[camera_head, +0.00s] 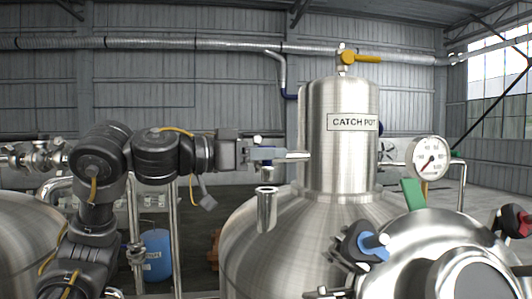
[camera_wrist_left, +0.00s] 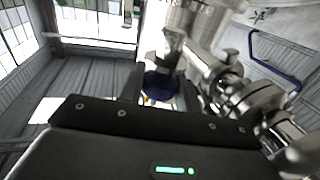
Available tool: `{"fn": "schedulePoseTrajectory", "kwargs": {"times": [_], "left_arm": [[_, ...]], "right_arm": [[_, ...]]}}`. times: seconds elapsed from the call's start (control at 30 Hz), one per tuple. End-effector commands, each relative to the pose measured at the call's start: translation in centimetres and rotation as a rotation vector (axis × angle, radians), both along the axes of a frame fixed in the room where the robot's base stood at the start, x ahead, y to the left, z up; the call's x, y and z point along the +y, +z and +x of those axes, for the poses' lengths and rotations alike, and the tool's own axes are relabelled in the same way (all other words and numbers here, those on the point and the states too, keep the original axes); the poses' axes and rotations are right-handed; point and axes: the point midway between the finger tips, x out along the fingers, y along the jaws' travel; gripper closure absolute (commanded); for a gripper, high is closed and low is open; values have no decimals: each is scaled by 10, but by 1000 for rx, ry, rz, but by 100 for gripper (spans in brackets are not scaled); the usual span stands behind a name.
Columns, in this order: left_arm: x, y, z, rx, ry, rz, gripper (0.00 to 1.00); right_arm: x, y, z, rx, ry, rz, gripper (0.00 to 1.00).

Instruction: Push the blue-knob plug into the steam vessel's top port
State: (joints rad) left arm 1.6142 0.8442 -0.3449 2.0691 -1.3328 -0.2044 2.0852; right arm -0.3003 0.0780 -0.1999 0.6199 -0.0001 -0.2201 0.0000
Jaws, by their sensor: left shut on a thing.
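My left gripper (camera_head: 284,155) reaches in from the left and is shut on the blue-knob plug. The dark blue knob (camera_wrist_left: 160,86) shows between the fingers in the left wrist view. In the head view the fingers hide most of the knob. My right gripper is not in view.
The tall CATCH POT column (camera_head: 340,150) stands close to the right of my left fingertips. A pressure gauge (camera_head: 428,157), a green tag (camera_head: 412,194) and a rounded steel vessel (camera_head: 430,240) are at the right. A blue drum (camera_head: 157,255) stands behind my left arm.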

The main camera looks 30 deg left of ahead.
Motion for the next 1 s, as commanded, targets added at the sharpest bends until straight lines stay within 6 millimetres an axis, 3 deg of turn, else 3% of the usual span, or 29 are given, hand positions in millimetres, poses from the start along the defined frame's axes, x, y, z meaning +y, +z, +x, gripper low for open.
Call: {"fn": "schedulePoseTrajectory", "kwargs": {"times": [1.0], "left_arm": [[0, -24, 0, 0, 0, 0, 91]], "right_arm": [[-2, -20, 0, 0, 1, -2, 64]]}}
